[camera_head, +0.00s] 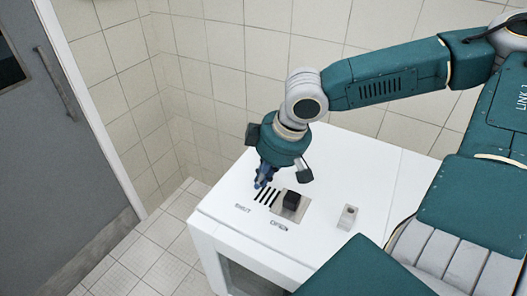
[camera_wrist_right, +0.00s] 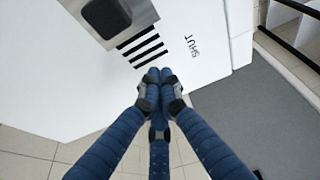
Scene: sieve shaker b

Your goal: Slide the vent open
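The vent is set in the white top of a cabinet. Its black slots (camera_head: 265,196) show as several parallel lines, and they also show in the wrist view (camera_wrist_right: 141,45). A black knob (camera_head: 292,199) stands on a grey metal plate (camera_head: 288,213) right of the slots. In the wrist view the knob (camera_wrist_right: 106,16) is at the upper left. The labels "SHUT" (camera_head: 243,208) and "OPEN" (camera_head: 279,226) are printed nearby. My right gripper (camera_head: 261,186) points down by the slots, apart from the knob. Its blue fingertips (camera_wrist_right: 159,75) are together, with nothing between them. My left gripper is not visible.
A small metal block (camera_head: 347,217) with a dark hole stands on the white cabinet top (camera_head: 370,170), right of the vent. The tiled wall is behind. A grey door (camera_head: 80,140) stands at the left, with tiled floor between it and the cabinet.

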